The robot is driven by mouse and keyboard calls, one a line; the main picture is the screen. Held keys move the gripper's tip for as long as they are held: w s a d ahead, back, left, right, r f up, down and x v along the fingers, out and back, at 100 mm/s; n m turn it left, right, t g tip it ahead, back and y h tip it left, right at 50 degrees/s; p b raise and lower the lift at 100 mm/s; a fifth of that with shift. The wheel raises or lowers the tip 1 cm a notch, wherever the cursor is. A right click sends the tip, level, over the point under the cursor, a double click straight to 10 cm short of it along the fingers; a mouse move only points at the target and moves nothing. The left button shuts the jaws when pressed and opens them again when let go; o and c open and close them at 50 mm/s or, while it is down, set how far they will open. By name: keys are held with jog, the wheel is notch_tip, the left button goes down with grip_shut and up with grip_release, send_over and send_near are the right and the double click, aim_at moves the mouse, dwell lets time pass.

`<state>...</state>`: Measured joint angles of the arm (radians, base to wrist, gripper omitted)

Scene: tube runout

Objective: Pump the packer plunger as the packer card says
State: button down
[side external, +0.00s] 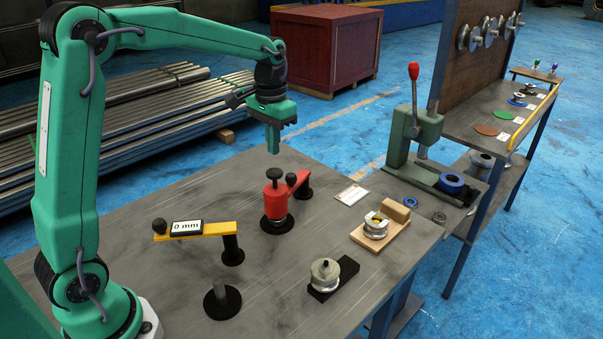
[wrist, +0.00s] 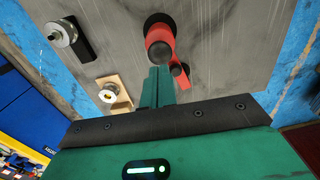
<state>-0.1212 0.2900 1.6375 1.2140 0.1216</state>
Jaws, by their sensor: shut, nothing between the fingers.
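The packer looks to be the red device (side external: 275,202) on the bench, with a black plunger knob (side external: 274,174) on top and a red side arm. In the wrist view its red body (wrist: 159,33) and dark knob (wrist: 161,53) are just beyond my fingertips. My gripper (side external: 273,151) points down above the knob, shut and empty, with a gap between them. In the wrist view the gripper (wrist: 160,72) fingers are together. A white card (side external: 352,193) lies right of the packer; its writing is too small to read.
A yellow gauge arm reading 0 mm (side external: 187,228) stands at front left. A metal roller on a black base (side external: 325,273) and a wooden block with a roller (side external: 376,225) are to the right. A green press with a red-knobbed lever (side external: 415,130) stands behind.

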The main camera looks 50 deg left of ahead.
notch_tip(320, 180, up, 3)
jog(key=shift+f, duration=0.1)
dwell(0.3)
jog(key=shift+s, duration=0.1)
jog(key=s+d+t, duration=0.2)
jog(key=s, duration=0.9)
jog(key=s+d+t, duration=0.3)
jog(key=s, duration=0.8)
jog(key=shift+s+d+r+t, duration=0.25)
jog(key=shift+r+t, duration=0.05)
